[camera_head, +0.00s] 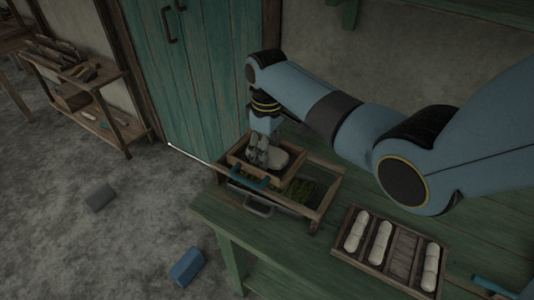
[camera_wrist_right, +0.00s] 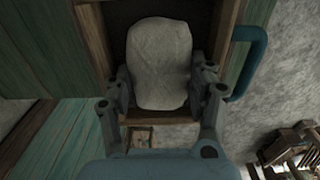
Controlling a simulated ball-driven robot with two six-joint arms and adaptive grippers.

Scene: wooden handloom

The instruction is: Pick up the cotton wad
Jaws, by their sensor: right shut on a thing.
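The cotton wad (camera_wrist_right: 158,62) is a pale, rounded block. In the right wrist view it sits between the two fingers of my right gripper (camera_wrist_right: 160,92), with a finger against each side. In the head view the wad (camera_head: 283,158) shows pale at the wooden box (camera_head: 291,183), partly hidden by the fingers. My right gripper (camera_head: 263,158) points down there and is shut on the wad. I cannot tell whether the wad is clear of the box floor. My left gripper is not in view.
The box is on a wooden frame (camera_head: 328,204) at the green table's (camera_head: 224,212) left end. A compartment tray (camera_head: 345,262) holds several white rolls to the right. A teal door (camera_head: 185,80) stands behind. Grey and blue blocks (camera_head: 187,267) lie on the floor; a shelf (camera_head: 75,95) stands left.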

